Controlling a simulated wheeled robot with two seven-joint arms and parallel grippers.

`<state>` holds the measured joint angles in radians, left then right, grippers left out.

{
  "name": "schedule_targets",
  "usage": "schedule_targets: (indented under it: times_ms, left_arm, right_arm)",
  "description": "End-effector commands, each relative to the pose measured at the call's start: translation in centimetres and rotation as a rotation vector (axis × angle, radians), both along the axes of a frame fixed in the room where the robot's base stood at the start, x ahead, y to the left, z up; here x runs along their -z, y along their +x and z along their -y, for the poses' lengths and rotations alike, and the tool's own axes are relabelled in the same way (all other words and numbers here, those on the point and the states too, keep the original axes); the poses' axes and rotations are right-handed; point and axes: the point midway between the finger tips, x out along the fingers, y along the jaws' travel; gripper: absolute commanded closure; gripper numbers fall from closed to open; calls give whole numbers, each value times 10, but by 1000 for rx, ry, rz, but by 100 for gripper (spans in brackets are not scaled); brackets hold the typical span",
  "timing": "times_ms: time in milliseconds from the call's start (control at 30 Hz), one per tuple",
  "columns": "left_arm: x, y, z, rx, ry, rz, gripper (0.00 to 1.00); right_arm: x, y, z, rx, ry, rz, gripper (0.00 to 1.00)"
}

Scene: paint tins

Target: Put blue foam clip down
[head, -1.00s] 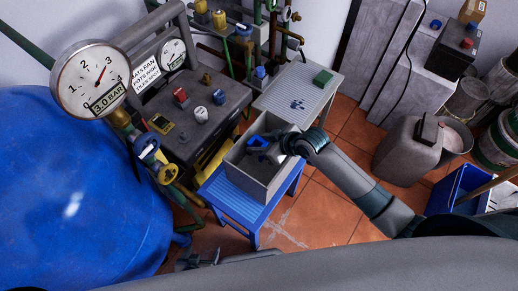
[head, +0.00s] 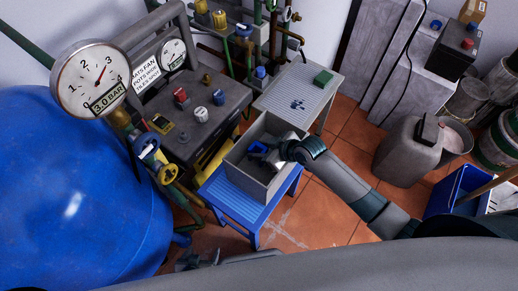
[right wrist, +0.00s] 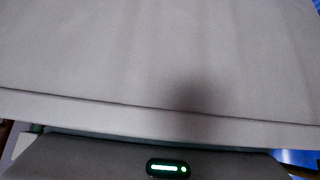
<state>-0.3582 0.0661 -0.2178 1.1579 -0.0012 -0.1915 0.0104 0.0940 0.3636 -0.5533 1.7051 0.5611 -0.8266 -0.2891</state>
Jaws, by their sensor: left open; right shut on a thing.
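The blue foam clip (head: 257,147) is inside the upper part of the open grey box (head: 242,173) in the head view. My right gripper (head: 265,153) is shut on it, reaching in over the box's right wall. I cannot tell whether the clip touches the box floor. In the right wrist view a plain grey surface fills most of the picture, and the clip is not seen there. My left gripper (head: 188,262) is open and empty at the bottom of the head view, partly hidden by my own body.
The box stands on a blue ribbed stool (head: 228,203). A dark panel with knobs (head: 195,112) and a pressure gauge (head: 91,79) stand to the left.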

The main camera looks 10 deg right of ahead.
Motion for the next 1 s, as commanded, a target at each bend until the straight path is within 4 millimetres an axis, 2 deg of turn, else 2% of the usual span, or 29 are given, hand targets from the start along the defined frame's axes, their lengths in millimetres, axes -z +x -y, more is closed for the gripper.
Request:
schedule_targets:
  times_ms: [33,100,633,1000]
  left_arm:
    - [1,0,0,0,1,-3,26]
    - [0,0,0,0,1,-3,26]
    - [-2,1,0,-1,-2,5,26]
    - [-2,0,1,0,-4,13,26]
  right_arm:
    - [2,0,0,0,-1,-1,61]
    - [1,0,0,0,0,0,45]
    - [-7,-4,5,1,-1,0,45]
    - [-46,-32,31,-1,-1,1,45]
